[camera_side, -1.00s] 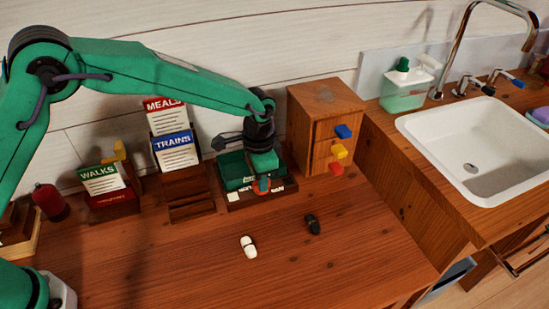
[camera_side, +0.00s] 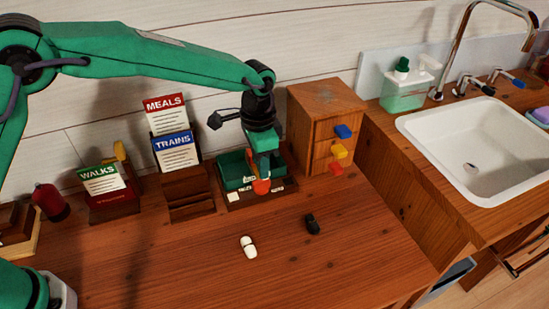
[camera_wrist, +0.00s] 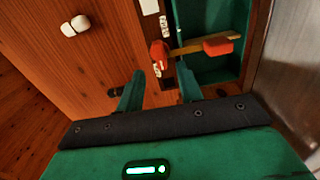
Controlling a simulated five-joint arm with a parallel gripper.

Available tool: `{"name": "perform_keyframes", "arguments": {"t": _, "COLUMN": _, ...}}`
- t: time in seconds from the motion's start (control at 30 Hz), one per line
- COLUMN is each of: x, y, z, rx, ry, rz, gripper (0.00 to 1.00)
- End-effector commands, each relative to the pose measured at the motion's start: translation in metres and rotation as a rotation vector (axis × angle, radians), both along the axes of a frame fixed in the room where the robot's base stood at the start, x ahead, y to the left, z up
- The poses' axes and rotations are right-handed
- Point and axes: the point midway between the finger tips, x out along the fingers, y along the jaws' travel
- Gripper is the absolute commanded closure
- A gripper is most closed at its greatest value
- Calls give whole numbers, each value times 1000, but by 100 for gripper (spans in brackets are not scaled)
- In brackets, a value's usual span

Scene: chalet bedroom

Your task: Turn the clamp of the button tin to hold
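The button tin (camera_side: 231,172) is a dark-framed box with a green inside, standing on the wooden desk near the wall. Its clamp shows in the wrist view as a brass bar (camera_wrist: 188,48) with a red pivot knob (camera_wrist: 159,54) on the front rim. A red grip (camera_wrist: 219,44) on the bar's other end lies over the green inside. White labels (camera_wrist: 163,26) sit along the rim by the knob. My gripper (camera_wrist: 160,74) is open and empty, its two green fingers apart, with the knob just past the gap. In the side view my gripper (camera_side: 263,172) hangs over the tin's front and hides part of it.
A small wooden drawer cabinet (camera_side: 309,112) stands close right of the tin. The front of the desk is otherwise clear.

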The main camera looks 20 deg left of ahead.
Motion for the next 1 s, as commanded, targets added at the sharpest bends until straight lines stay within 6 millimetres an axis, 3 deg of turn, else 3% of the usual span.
{"name": "perform_keyframes", "arguments": {"t": 0.2, "x": 0, "y": 0, "z": 20, "rx": -1, "ry": -2, "rz": 0, "gripper": 64}}
{"name": "perform_keyframes", "arguments": {"t": 0.7, "x": 0, "y": 2, "z": 25, "rx": -1, "ry": -3, "rz": 4, "gripper": 64}}
{"name": "perform_keyframes", "arguments": {"t": 1.0, "x": -7, "y": 31, "z": 57, "rx": -22, "ry": -39, "rz": 69, "gripper": 64}}
